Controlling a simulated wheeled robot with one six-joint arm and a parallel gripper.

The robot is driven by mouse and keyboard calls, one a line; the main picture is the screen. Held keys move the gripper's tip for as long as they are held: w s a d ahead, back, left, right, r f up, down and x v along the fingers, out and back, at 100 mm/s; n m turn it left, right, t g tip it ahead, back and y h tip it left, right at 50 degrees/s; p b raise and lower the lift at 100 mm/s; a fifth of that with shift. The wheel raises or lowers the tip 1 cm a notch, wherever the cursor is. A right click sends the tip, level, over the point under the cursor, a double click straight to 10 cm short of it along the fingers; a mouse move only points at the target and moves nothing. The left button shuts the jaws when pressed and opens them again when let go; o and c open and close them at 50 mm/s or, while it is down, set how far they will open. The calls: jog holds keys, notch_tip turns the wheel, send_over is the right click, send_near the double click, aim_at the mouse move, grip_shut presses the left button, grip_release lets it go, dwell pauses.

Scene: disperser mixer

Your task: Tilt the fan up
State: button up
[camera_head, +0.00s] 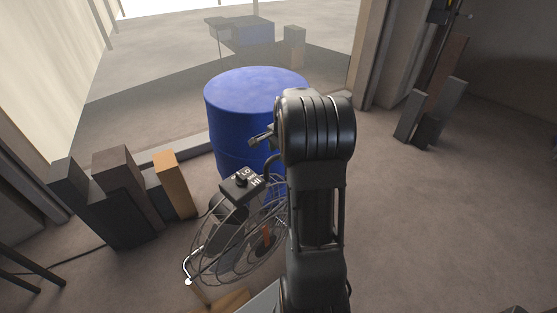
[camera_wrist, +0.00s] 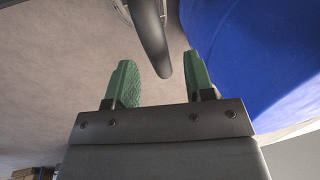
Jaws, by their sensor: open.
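The fan (camera_head: 238,240) stands on the floor left of my arm in the head view. It has a round wire cage and a black control box with a marked dial (camera_head: 242,182) on top. My arm hides its right side. In the wrist view my gripper (camera_wrist: 160,80) is open, with two green fingers apart. A dark curved bar (camera_wrist: 150,30), seemingly part of the fan, comes down from the top edge, and its end shows between the fingers. A gap shows on both sides of the bar. My fingers are not clearly seen in the head view.
A blue barrel (camera_head: 255,88) stands right behind the fan; it also fills the right of the wrist view (camera_wrist: 265,50). Wooden and dark blocks (camera_head: 122,185) stand at left, more blocks (camera_head: 430,115) at back right. A cable lies at lower left.

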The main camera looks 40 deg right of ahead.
aim_at(278, 157)
jog(key=shift+w+f+b, duration=0.15)
jog(key=shift+f, duration=0.7)
jog(key=shift+w+f+b, duration=0.15)
jog(key=shift+f, duration=0.7)
grip_shut()
